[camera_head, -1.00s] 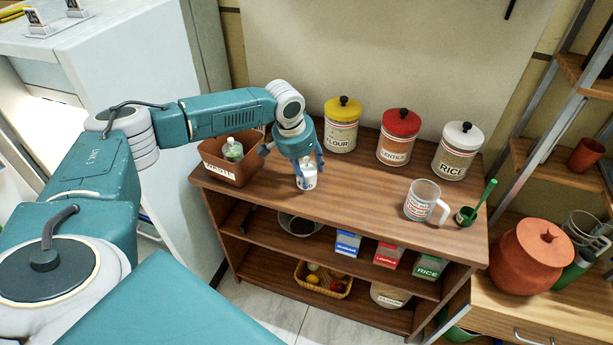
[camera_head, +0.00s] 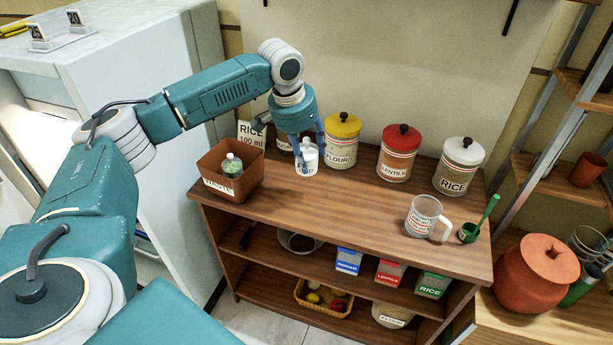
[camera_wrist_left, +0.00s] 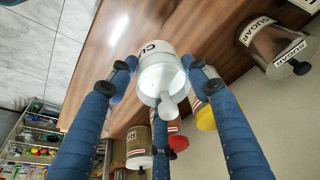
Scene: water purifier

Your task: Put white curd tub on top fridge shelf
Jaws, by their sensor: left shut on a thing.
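The white curd tub (camera_head: 306,160) is held in my left gripper (camera_head: 307,145), above the wooden counter top. In the left wrist view the tub (camera_wrist_left: 160,78) sits between the blue fingers of the gripper (camera_wrist_left: 160,75), with part of its dark lettering showing. The white fridge (camera_head: 130,75) stands at the left with an opening on its front side (camera_head: 30,90); its shelves are mostly hidden by my arm. My right gripper is not in view.
A brown bin (camera_head: 232,172) with a green-filled bottle stands left of the tub. Yellow (camera_head: 342,142), red (camera_head: 398,155) and white-lidded (camera_head: 458,167) jars line the back. A measuring cup (camera_head: 422,217) stands at the right. The counter's middle front is clear.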

